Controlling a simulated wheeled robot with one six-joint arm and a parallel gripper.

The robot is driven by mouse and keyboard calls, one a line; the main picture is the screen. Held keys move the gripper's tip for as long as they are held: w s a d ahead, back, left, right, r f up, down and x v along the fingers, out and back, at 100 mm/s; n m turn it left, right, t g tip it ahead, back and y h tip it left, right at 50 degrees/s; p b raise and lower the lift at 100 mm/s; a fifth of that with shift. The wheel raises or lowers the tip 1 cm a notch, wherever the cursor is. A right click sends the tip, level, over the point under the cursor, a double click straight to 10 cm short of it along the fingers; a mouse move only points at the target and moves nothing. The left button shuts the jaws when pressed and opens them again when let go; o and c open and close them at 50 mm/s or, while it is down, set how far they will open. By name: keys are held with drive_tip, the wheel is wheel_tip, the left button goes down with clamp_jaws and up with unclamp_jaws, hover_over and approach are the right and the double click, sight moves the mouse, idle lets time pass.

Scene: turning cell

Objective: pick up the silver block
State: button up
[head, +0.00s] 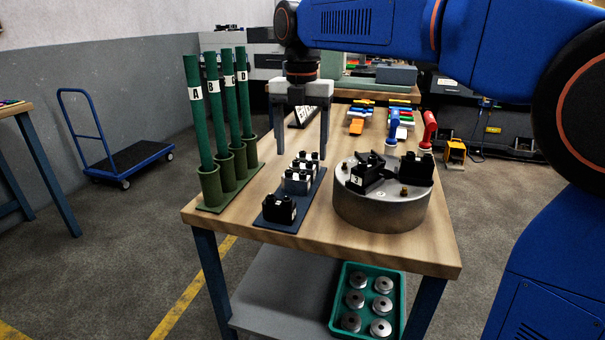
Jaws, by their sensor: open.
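A silver block (297,184) with dark parts on top sits on a narrow dark blue tray (271,224) on the wooden table. More silver-and-dark blocks (301,169) stand close behind it in a row; their edges overlap, so I cannot tell them apart well. A black block (279,209) stands at the tray's near end. My gripper (301,156) points down with its two grey fingers apart, one on each side of the row's far part. Nothing shows held between them. I cannot tell the fingertips' exact height above the tray.
A round metal chuck (381,210) with black jaws on top stands right of the tray. Green tubes in holders (209,186) stand left. Red (428,130) and blue (393,125) upright tools stand behind the chuck. A green bin of metal discs (339,318) is on the lower shelf.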

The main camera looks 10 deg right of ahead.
sight(302, 166)
drive_tip(key=shift+s+d+f, duration=0.1)
drive_tip(key=shift+s+f, duration=0.05)
drive_tip(key=shift+f, duration=2.7)
drive_tip(key=c, duration=1.3)
